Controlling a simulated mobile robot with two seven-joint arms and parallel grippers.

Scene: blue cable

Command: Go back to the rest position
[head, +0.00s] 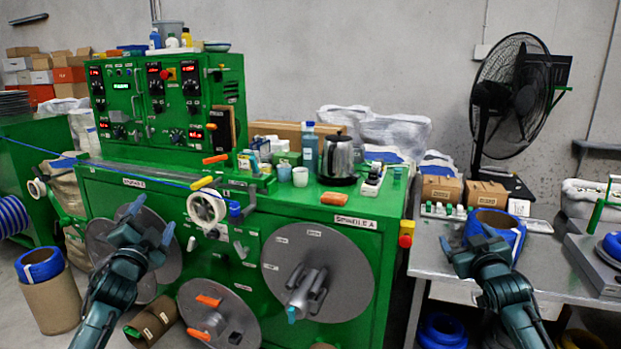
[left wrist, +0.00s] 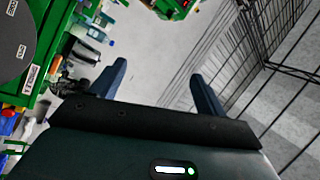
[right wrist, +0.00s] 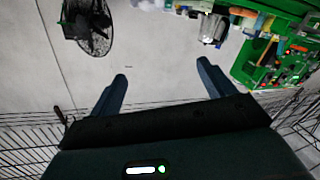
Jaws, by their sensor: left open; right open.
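My left gripper (head: 151,220) is raised in front of the left grey disc of the green machine (head: 240,190). Its fingers are apart and empty, as the left wrist view also shows (left wrist: 158,72). My right gripper (head: 468,243) is raised in front of the metal table (head: 445,262), overlapping a cardboard roll with blue cable (head: 512,234). Its fingers are apart with nothing between them in the right wrist view (right wrist: 162,70). A thin blue cable (head: 95,169) runs from the left edge across to the machine, near a white spool (head: 203,208).
A kettle (head: 338,158), cups and bottles stand on the machine top. A black fan (head: 512,95) stands behind the metal table. Another roll with blue cable (head: 50,295) stands on the floor at left. Wire mesh (left wrist: 255,50) shows in both wrist views.

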